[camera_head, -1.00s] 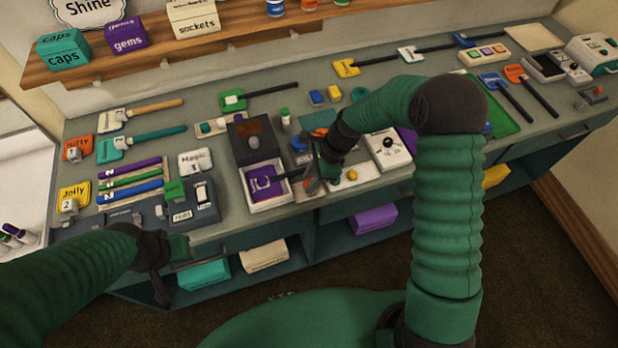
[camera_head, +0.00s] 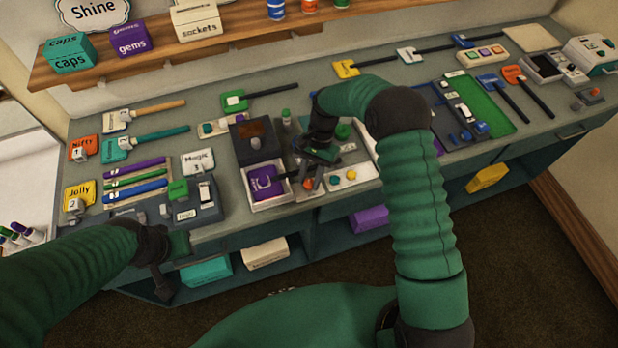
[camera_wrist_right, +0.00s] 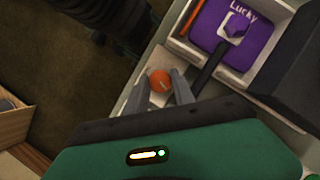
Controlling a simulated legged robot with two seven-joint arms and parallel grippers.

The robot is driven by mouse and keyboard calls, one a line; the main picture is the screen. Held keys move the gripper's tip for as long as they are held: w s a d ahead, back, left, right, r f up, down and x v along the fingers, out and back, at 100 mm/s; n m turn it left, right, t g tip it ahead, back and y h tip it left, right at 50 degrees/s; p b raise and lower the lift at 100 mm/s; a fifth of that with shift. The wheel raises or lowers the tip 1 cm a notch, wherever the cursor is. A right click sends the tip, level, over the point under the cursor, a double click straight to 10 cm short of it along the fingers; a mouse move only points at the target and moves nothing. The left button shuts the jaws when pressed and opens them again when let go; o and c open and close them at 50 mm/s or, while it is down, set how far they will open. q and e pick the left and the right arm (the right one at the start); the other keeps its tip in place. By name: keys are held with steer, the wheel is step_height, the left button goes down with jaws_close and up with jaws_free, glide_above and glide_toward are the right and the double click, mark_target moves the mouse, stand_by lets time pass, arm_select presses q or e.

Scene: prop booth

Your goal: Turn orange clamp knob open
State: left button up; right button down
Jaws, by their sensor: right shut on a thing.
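The round orange clamp knob (camera_wrist_right: 160,79) shows between the two grey fingers of my right gripper (camera_wrist_right: 161,84) in the right wrist view. That gripper is shut on the knob, one finger on each side. In the head view the orange knob (camera_head: 308,184) shows as a small spot between the fingertips of my right gripper (camera_head: 309,181), near the table's front edge. A dark handle (camera_wrist_right: 212,62) lies just right of the fingers in the wrist view. My left gripper (camera_head: 163,284) hangs in front of the table at the lower left; its fingers are too dark to read.
A white tray (camera_head: 287,196) with a purple "Lucky" piece (camera_wrist_right: 230,25) is left of the knob in the head view. Yellow and green buttons (camera_head: 350,175) sit to its right. A dark box (camera_head: 252,138) stands behind the tray. Open floor lies in front of the table.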

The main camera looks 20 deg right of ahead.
steer(key=n, duration=0.1)
steer(key=n+h, duration=0.1)
steer(key=n, duration=0.2)
steer(key=shift+w+n+g+h, duration=0.3)
steer(key=shift+w+g, duration=0.05)
steer(key=shift+g, duration=0.05)
steer(key=n+h, duration=0.1)
steer(key=n, duration=0.3)
steer(key=shift+a+n+h, duration=0.15)
steer(key=shift+n+h, duration=0.15)
steer(key=shift+h, duration=0.1)
steer(key=n, duration=0.1)
steer(key=n+h, duration=0.1)
steer(key=n, duration=0.2)
steer(key=shift+a+r+n+h, duration=0.15)
steer(key=shift+a+n+h, duration=0.1)
steer(key=shift+n+h, duration=0.05)
steer(key=shift+a+n+t+h, duration=0.1)
steer(key=shift+n+t+h, duration=0.25)
steer(key=shift+n, duration=0.75)
steer(key=shift+a+n+t+h, duration=0.1)
steer(key=shift+n+t+h, duration=0.2)
steer(key=shift+n, duration=0.8)
steer(key=shift+s, duration=0.1)
steer(key=c, duration=1.4)
jaws_free()
steer(key=shift+c, duration=0.2)
steer(key=o, duration=0.4)
steer(key=shift+f, duration=0.25)
